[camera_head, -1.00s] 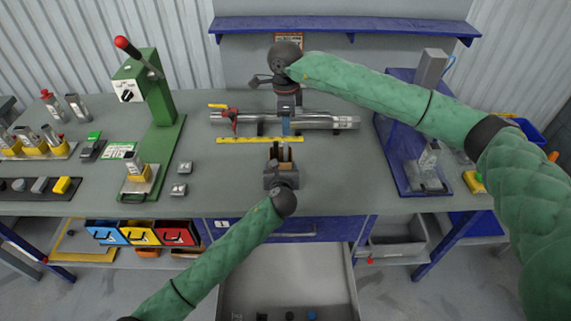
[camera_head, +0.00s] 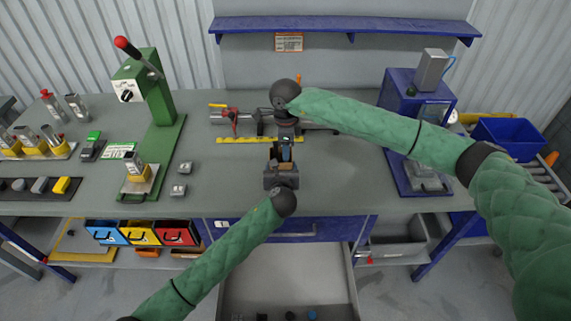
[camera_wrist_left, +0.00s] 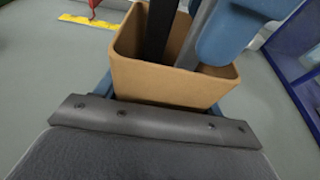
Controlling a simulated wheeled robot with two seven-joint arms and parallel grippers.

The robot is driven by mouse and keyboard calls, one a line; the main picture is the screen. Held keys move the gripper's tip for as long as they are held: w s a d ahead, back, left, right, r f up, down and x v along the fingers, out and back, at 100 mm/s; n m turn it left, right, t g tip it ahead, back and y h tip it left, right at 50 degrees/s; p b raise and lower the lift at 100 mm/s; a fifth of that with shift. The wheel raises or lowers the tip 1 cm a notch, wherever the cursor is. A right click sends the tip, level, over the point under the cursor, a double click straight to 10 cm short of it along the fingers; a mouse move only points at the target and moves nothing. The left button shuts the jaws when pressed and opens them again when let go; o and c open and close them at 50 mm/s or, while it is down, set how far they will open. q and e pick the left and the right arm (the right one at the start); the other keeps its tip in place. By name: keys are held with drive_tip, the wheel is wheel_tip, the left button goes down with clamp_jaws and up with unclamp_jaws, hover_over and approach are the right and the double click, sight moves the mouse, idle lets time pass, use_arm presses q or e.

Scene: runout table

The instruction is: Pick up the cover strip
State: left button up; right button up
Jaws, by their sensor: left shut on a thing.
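My left gripper (camera_head: 281,175) is shut on a tan open-topped box (camera_wrist_left: 172,84) above the table's front part. In the left wrist view, a black strip (camera_wrist_left: 158,32) and a grey strip (camera_wrist_left: 193,38) stand up inside the box. I cannot tell whether either is the cover strip. My right gripper (camera_head: 286,143) points down just over the box. A blue part (camera_wrist_left: 240,32), probably its fingertip, shows at the box's right rim. Whether its jaws are open or shut is hidden.
A yellow strip, perhaps a scale (camera_head: 240,140), lies behind the box. The silver bar (camera_head: 232,115) behind it is partly covered by my right arm. A green press (camera_head: 160,100) stands left, a blue stand (camera_head: 393,165) right. An open drawer (camera_head: 230,285) is below.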

clamp_jaws()
drive_tip(key=shift+r, duration=0.15)
wheel_tip(320, 180, up, 28)
idle(0.5)
idle(0.4)
use_arm(q)
drive_tip(key=o, duration=1)
drive_tip(key=shift+o, duration=0.2)
drive_tip(key=shift+s, duration=0.15)
